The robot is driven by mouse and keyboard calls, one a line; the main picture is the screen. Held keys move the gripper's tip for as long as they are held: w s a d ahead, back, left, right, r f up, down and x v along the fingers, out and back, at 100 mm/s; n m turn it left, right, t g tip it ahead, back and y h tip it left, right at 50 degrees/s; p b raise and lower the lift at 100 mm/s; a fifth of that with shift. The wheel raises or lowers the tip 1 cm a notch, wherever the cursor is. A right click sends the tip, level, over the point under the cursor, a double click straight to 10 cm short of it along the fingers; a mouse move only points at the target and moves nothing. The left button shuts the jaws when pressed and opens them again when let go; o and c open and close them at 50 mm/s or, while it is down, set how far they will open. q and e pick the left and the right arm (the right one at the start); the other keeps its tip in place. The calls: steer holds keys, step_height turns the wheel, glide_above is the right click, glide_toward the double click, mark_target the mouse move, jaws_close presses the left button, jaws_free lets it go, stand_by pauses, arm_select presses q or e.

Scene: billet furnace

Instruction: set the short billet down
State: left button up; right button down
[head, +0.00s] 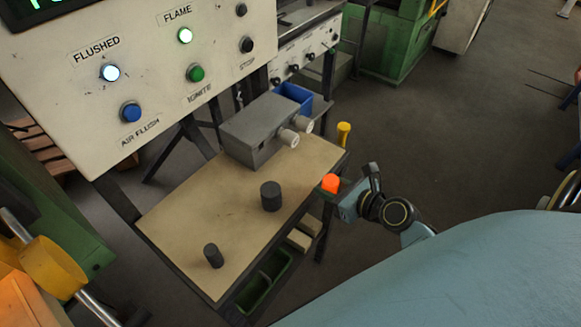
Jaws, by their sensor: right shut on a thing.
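My right gripper (343,193) is at the right edge of the table (185,215). It is shut on a short, glowing orange billet (330,183), which shows at its tip. The frame does not clearly show whether the billet is over the tabletop or just off its edge, or how high it is. A wider dark cylinder (271,196) stands upright mid-table. A thinner dark cylinder (213,256) stands near the table's front left. My left gripper is not in view.
A grey box (260,131) with two pale knobs stands at the table's back, near a yellow cylinder (343,134). A control panel (150,68) rises behind, with FLUSHED and FLAME lamps lit. Bare tabletop lies around both dark cylinders. A green tray (263,284) sits below the table.

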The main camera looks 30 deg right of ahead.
mark_target(295, 171)
steer(key=w, duration=0.3)
steer(key=w+a, duration=0.1)
steer(key=w, duration=0.1)
steer(key=w+a, duration=0.1)
steer(key=w, duration=0.2)
steer(key=shift+w, duration=0.3)
steer(key=w, duration=0.3)
steer(key=shift+w+a+r, duration=0.1)
steer(key=shift+w+a, duration=0.15)
steer(key=shift+a, duration=0.15)
steer(key=shift+s+f+b, duration=0.15)
steer(key=shift+f+b, duration=0.25)
steer(key=shift+f, duration=0.45)
steer(key=shift+s, duration=0.1)
steer(key=shift+f, duration=0.1)
steer(key=c, duration=0.9)
jaws_free()
